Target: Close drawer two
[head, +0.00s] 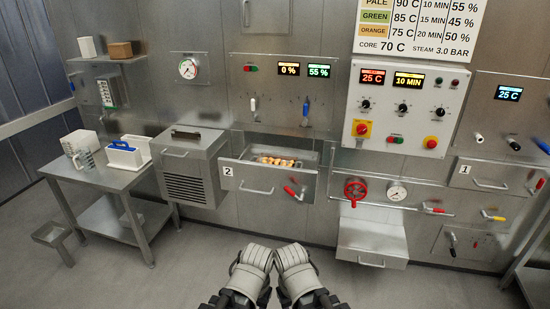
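Drawer two (235,182) is a steel drawer in the wall machine with a white label "2" at its left. It stands pulled out, and several orange-brown pieces of food (275,161) show inside it. It has a bar handle (257,191) on its front and a red-handled lever (293,192) at the right of the front. My two arms come in at the bottom centre, side by side, below and apart from the drawer. The left gripper (257,256) and the right gripper (291,257) are close together. Their fingertips are not clear to see.
A steel box (190,148) with a vented front stands left of the drawer. A red valve wheel (355,189) and a steel bin (372,238) are to the right. A side table (112,175) holds jugs and a blue-handled carrier. The floor before the drawer looks clear.

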